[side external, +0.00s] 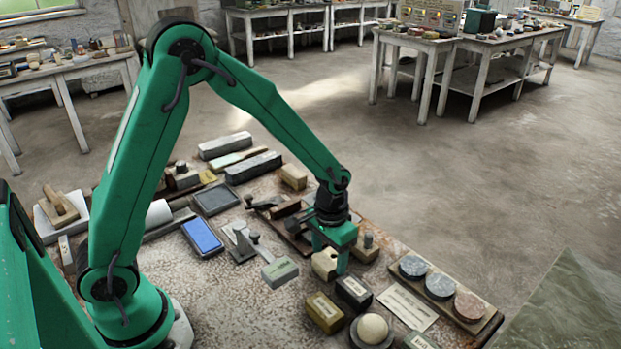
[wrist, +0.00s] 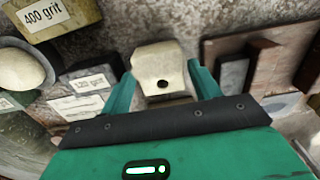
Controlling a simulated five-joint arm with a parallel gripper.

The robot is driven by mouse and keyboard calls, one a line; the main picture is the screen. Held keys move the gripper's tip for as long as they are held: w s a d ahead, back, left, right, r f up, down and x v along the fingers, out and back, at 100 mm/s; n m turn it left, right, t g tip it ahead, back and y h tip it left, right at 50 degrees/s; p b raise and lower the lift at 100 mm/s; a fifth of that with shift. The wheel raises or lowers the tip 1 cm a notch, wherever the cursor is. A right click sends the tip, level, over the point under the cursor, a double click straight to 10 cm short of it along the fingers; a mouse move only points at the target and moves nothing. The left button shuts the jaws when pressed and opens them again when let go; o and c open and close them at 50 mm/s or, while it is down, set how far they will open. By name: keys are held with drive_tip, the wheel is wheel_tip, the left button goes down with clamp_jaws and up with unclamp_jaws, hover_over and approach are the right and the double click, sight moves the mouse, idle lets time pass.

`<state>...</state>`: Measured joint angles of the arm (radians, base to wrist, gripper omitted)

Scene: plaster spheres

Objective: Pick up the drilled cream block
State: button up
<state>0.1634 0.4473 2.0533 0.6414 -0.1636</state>
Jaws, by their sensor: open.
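The drilled cream block (wrist: 158,62) stands upright in the wrist view, with a dark round hole in the face toward me. In the side external view the cream block (side external: 325,264) is on the worn table, partly covered by my gripper. My gripper (side external: 332,259) is low over the table with its green fingers apart. In the wrist view my gripper (wrist: 160,77) has one finger on each side of the block, with a small gap showing on both sides. Nothing is held. I cannot tell how deep the fingertips reach along the block.
A dark labelled block (side external: 353,291) and an ochre labelled block (side external: 323,312) stand close in front. A pale sphere (side external: 373,329) sits in a dish. A board with stone discs (side external: 466,320) lies right. A grey-green block (side external: 279,272) and blue stone (side external: 202,237) lie left.

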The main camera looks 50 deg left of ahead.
drive_tip(key=shift+f, duration=0.9)
drive_tip(key=shift+c, duration=0.2)
drive_tip(key=c, duration=0.9)
drive_tip(key=shift+r, duration=0.15)
drive_tip(key=shift+r, duration=0.55)
drive_tip(key=r, duration=0.3)
drive_tip(key=shift+s+d+r, duration=0.1)
drive_tip(key=shift+s+d, duration=0.05)
drive_tip(key=shift+d, duration=0.05)
drive_tip(key=s+d+r, duration=0.4)
drive_tip(key=s+d, duration=0.1)
drive_tip(key=s+d+r, duration=0.2)
drive_tip(key=d, duration=0.1)
drive_tip(key=shift+s+d+r, duration=0.15)
drive_tip(key=shift+d+r, duration=0.1)
